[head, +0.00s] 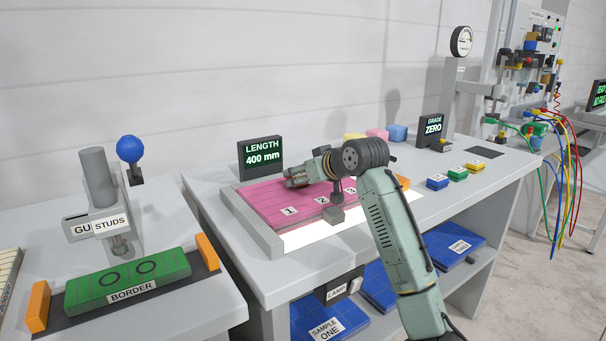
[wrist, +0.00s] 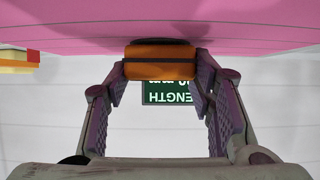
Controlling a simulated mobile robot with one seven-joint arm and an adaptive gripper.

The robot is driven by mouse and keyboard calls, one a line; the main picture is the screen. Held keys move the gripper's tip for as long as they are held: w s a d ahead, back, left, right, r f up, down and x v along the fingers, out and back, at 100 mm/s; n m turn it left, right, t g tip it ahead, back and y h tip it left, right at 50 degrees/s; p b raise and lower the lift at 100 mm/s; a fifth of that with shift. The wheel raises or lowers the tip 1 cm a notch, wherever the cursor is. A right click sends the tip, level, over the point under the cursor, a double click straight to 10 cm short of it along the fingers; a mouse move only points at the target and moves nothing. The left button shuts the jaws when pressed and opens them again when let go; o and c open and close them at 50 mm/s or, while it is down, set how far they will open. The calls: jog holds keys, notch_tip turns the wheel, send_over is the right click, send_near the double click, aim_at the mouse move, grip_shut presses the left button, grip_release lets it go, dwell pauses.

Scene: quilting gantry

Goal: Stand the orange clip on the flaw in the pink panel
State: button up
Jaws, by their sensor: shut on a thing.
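The pink panel (head: 262,208) lies flat on the middle table, with tags 1, 2 and 3 along its front part. My gripper (head: 294,178) is low over the panel's back part in the head view. In the wrist view, which is upside down, my gripper (wrist: 160,78) is shut on the orange clip (wrist: 160,66), one finger on each side. The pink panel (wrist: 80,25) fills the top there, with the clip close against it. A dark patch (wrist: 160,41) shows at the clip's panel side; I cannot tell whether it is the flaw or shadow. The clip is hidden in the head view.
A "LENGTH 400 mm" display (head: 262,155) stands behind the panel. A bright lamp strip (head: 310,234) lies along the panel's front. Yellow, pink and blue blocks stand at the back right. A green border piece (head: 128,278) lies on the left table.

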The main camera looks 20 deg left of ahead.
jog(key=shift+f, duration=0.15)
jog(key=o, duration=1.1)
jog(key=shift+r, duration=0.25)
jog(key=b+v, duration=0.2)
jog(key=v, duration=1)
jog(key=shift+f, duration=0.1)
jog(key=shift+d, duration=0.1)
